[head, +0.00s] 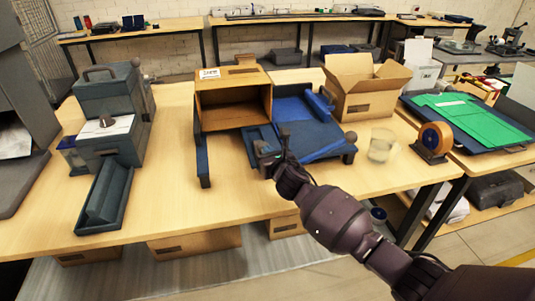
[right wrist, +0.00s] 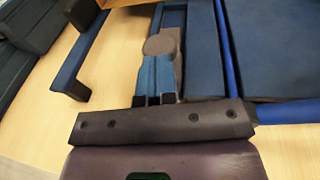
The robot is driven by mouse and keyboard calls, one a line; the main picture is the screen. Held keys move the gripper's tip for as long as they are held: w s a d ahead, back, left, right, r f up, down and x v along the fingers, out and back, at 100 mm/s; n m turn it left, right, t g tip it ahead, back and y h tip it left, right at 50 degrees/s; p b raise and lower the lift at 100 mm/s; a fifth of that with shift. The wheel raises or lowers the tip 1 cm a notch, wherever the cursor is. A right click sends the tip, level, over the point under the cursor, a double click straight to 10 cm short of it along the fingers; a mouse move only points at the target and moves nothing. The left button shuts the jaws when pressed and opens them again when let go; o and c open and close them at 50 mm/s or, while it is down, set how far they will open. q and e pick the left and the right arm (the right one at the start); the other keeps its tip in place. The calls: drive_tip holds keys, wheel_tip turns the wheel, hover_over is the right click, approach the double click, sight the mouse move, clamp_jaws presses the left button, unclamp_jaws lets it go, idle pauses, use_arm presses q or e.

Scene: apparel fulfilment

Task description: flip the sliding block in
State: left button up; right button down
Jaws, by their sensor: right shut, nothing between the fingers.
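A blue fixture (head: 292,112) stands on the wooden table, with a flat bed, raised blue bars and a front rail (head: 325,151). A short blue bar (head: 319,104) lies along its right side; I cannot tell for certain which part is the sliding block. My left gripper is out of view.
An open-fronted cardboard box (head: 233,122) stands left of the fixture, and an open carton (head: 365,97) behind right. A clear cup (head: 381,145) and a tape roll (head: 434,139) stand to the right. A grey tray (head: 105,197) lies left. The front middle table is clear.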

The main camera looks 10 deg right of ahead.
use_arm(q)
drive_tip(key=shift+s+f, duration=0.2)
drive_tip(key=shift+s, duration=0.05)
use_arm(e)
drive_tip(key=shift+w, duration=0.15)
drive_tip(key=shift+w, duration=0.55)
drive_tip(key=b+x, duration=0.1)
drive_tip(key=x, duration=0.2)
drive_tip(key=d+b+x, duration=0.1)
drive_tip(key=x, duration=0.2)
drive_tip(key=b+x, duration=0.1)
drive_tip(key=x, duration=0.2)
drive_tip(key=shift+w+d+r, duration=0.15)
drive_tip(key=shift+d+r, duration=0.05)
drive_tip(key=shift+r, duration=0.15)
drive_tip(key=w+b, duration=0.1)
drive_tip(key=w, duration=0.2)
drive_tip(key=shift+w+r, duration=0.1)
drive_tip(key=shift+w, duration=0.85)
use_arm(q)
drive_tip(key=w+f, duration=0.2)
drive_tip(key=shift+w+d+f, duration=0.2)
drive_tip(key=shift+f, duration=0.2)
use_arm(e)
drive_tip(key=shift+r, duration=0.35)
drive_tip(key=shift+w+r, duration=0.1)
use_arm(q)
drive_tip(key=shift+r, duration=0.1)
use_arm(e)
drive_tip(key=shift+d, duration=0.1)
